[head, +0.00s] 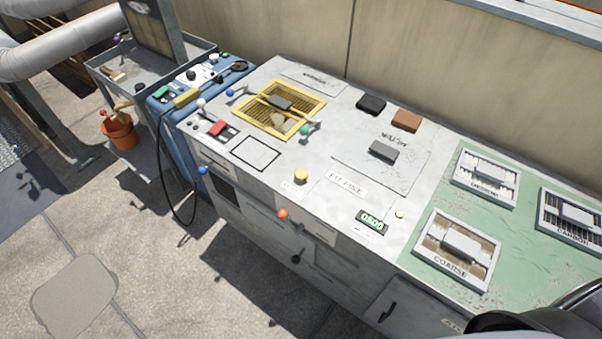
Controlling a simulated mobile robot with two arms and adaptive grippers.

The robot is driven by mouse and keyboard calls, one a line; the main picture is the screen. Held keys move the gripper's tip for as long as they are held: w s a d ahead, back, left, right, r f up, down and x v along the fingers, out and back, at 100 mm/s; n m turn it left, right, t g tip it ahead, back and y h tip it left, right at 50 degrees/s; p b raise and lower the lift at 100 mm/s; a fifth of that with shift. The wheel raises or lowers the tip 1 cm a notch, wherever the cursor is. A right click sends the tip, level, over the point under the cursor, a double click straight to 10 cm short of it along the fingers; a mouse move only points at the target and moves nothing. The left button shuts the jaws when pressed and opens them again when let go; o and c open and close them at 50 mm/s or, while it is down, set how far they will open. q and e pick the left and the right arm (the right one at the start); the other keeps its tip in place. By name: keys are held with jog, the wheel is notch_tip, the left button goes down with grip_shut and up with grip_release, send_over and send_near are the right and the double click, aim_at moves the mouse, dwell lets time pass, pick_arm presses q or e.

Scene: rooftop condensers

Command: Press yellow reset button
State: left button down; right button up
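A yellow round button (301,175) stands up from the grey worktop (345,232) near its front edge, in the middle of the head view. A small white label in front of it is too small to read. A much smaller pale yellow button (399,214) sits right of a green digital display (372,222) that seems to read 0500. I cannot tell from the labels which one is the reset button. Nothing touches either button. Neither of my grippers is in view.
A yellow-framed grille (281,109) with a handle lies behind the button. Dark and brown blocks (405,119) sit at the back. Framed filters, one marked COARSE (456,250), lie on the green area at right. An orange knob (282,214) sticks out from the front.

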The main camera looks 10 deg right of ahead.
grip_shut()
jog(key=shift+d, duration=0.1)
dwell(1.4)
